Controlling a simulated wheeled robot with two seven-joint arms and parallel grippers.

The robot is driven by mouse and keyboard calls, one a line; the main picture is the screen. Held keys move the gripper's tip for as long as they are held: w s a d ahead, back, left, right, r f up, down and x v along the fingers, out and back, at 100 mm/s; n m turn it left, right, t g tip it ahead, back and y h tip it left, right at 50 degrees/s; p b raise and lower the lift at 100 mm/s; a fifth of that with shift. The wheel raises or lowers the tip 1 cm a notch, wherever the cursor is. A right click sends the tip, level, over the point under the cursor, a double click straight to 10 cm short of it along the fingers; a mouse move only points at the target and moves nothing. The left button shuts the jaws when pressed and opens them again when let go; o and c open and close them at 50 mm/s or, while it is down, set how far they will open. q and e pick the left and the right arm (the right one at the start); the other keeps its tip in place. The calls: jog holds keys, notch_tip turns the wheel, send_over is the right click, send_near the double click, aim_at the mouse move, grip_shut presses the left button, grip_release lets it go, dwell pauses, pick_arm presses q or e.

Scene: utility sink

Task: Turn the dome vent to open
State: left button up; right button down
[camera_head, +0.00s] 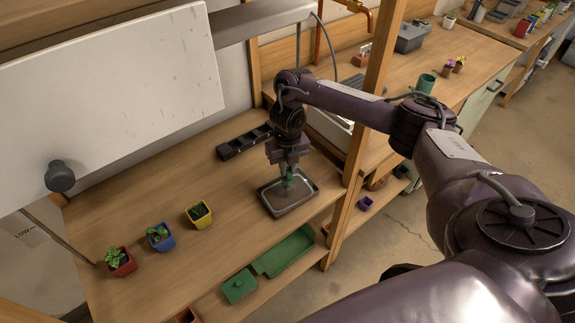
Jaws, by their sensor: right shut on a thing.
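My right gripper (287,168) points down over a dark rectangular tray (270,203) on the wooden bench. It is shut on a small green part, which I take to be the dome vent (289,177). The part's shape and how far it is turned are mostly hidden by the fingers. The tray seems to have a clear, shiny cover, but its edges are hard to make out. My left gripper is not in view.
Red (122,266), blue (161,239) and yellow (200,217) plant pots stand on the left. A black divided tray (236,148) lies behind the gripper. A wooden post (349,205) rises close on the right. A white panel (100,85) overhangs the bench. Green trays (285,254) lie below the front edge.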

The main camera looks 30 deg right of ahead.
aim_at(288, 170)
jog(key=shift+m, duration=0.3)
dwell(1.0)
jog(key=c, duration=1.4)
grip_release()
jog(key=shift+r, duration=0.1)
notch_tip(288, 170, up, 8)
jog(key=shift+f+p, duration=0.15)
jog(key=shift+p, duration=1.1)
